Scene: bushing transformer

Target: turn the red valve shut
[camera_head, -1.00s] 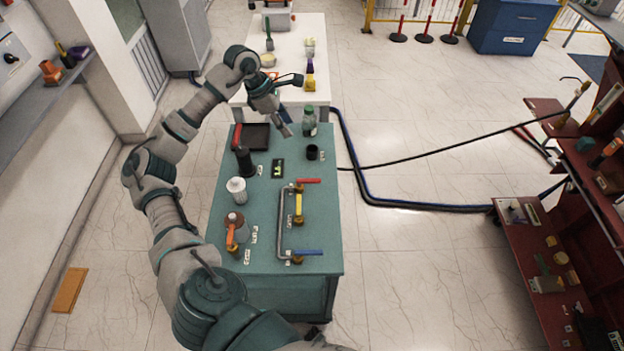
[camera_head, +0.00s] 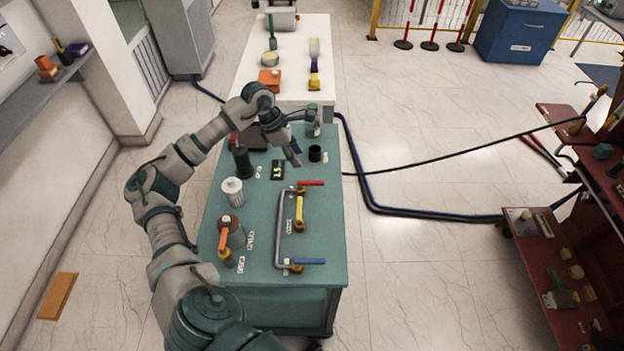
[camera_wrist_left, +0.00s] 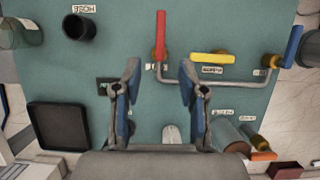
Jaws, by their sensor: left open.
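The red valve handle (camera_head: 311,183) sits at the far end of a grey pipe (camera_head: 280,225) on the green table (camera_head: 262,255). In the wrist view the red handle (camera_wrist_left: 161,36) points up the picture from a brass fitting. My left gripper (camera_head: 293,158) is above the table, just beyond the red handle, and touches nothing that I can see. In the wrist view its two fingers (camera_wrist_left: 159,84) are apart and empty, with the red handle ahead of the gap between them. My right gripper is not in view.
A yellow handle (camera_head: 299,208) and a blue handle (camera_head: 308,261) share the same pipe. A black cup (camera_head: 315,153), a green bottle (camera_head: 312,122), a black cylinder (camera_head: 242,161) and a white ribbed cylinder (camera_head: 233,190) stand nearby.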

